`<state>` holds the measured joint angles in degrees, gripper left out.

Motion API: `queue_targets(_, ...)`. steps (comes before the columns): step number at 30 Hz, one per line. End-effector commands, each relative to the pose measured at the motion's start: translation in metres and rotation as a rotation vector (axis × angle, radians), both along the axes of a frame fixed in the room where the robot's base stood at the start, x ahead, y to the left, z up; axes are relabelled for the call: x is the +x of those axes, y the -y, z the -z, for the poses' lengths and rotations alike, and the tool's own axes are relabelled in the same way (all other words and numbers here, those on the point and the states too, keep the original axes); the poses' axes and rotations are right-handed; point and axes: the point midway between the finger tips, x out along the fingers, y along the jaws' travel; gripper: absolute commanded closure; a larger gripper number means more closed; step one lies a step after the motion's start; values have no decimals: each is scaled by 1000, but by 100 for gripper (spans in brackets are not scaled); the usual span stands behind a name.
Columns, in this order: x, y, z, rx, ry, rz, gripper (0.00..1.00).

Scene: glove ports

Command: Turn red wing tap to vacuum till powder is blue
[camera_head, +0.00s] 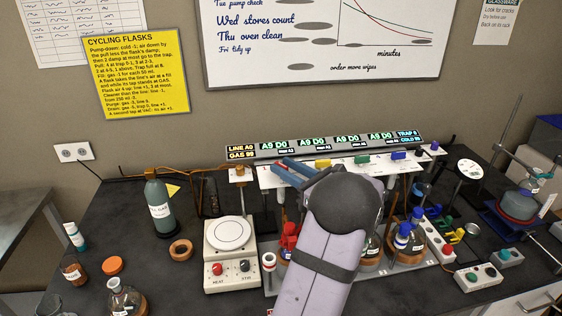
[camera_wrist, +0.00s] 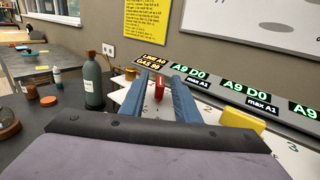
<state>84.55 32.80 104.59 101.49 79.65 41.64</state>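The red wing tap (camera_wrist: 159,88) stands on the white manifold panel (camera_wrist: 127,97) in the wrist view, below the first A9 D0 readout. My gripper (camera_wrist: 159,84) has its two blue fingers on either side of the tap, with narrow gaps visible, so it looks open around it. A flask with a red cap (camera_head: 289,236) stands below, partly behind my arm. Its powder and colour cannot be seen.
A yellow tap (camera_wrist: 242,118) is close to the right of my gripper. Green (camera_head: 362,158) and blue (camera_head: 398,155) taps follow along the manifold. The readout bar (camera_head: 325,146) runs behind. A gas bottle (camera_head: 161,207) and a hotplate (camera_head: 230,258) stand left.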

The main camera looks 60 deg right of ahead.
Motion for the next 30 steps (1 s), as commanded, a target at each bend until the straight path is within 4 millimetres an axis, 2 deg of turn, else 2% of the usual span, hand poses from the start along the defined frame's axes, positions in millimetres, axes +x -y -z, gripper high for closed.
queue_targets(6,18,3,-1,-1,0,0,71)
queue_targets(16,20,4,0,-2,0,1,71)
queue_targets(17,20,4,0,-2,0,1,76)
queue_targets(20,20,4,0,-2,0,1,100)
queue_targets(30,20,3,2,0,-2,16,100)
